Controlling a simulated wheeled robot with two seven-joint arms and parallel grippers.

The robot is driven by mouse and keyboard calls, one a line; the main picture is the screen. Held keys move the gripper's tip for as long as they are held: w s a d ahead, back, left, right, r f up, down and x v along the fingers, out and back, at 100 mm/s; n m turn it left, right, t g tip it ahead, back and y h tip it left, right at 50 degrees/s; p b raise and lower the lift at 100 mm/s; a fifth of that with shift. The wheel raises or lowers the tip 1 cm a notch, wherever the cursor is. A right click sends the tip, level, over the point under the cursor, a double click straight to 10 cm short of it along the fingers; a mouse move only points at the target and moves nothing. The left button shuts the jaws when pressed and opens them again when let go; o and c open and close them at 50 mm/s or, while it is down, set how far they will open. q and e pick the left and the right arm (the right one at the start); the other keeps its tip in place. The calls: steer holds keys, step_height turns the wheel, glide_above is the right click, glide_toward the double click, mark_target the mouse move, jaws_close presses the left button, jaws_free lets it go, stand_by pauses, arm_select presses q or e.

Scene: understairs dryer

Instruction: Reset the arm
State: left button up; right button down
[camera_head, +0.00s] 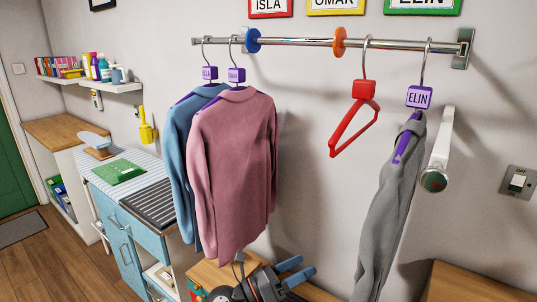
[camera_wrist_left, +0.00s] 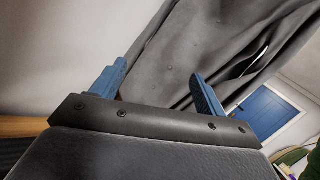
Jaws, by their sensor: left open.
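My left gripper (camera_head: 296,272) is low in the head view, below the rail and left of the grey garment. Its two blue fingers are apart with nothing between them. In the left wrist view the open fingers (camera_wrist_left: 155,85) point toward the grey garment (camera_wrist_left: 190,45), which hangs beyond them; I cannot tell the exact gap. In the head view the grey garment (camera_head: 388,215) hangs slanted from a purple hanger tagged ELIN (camera_head: 419,97) at the right of the rail. My right gripper is in neither view.
A metal rail (camera_head: 300,42) holds a blue garment (camera_head: 180,135), a pink garment (camera_head: 235,160) and an empty red hanger (camera_head: 355,117). A white bar (camera_head: 441,145) sticks out at the right. A wooden surface (camera_head: 470,285) is at bottom right. A blue cabinet (camera_head: 120,235) stands left.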

arm_select(q)
steer(key=w+a+n+t+y, duration=0.2)
steer(key=a+n+t+y, duration=0.95)
steer(key=n, duration=0.75)
steer(key=s+a+f+n+g+y+p, duration=0.1)
steer(key=s+a+f+n+g+y, duration=0.15)
steer(key=a+f+n+y, duration=0.9)
steer(key=s+f+n+g+h, duration=0.3)
steer(key=s+f+n+g, duration=0.55)
steer(key=s+f, duration=0.45)
steer(key=s+d+f+n+g+h, duration=0.1)
steer(key=s+g, duration=0.2)
steer(key=s, duration=0.4)
steer(key=s+d+f+n+g+h+p, duration=0.1)
steer(key=s+f+g, duration=0.1)
steer(key=s, duration=0.6)
steer(key=shift+s+g, duration=0.25)
steer(key=shift+g, duration=0.2)
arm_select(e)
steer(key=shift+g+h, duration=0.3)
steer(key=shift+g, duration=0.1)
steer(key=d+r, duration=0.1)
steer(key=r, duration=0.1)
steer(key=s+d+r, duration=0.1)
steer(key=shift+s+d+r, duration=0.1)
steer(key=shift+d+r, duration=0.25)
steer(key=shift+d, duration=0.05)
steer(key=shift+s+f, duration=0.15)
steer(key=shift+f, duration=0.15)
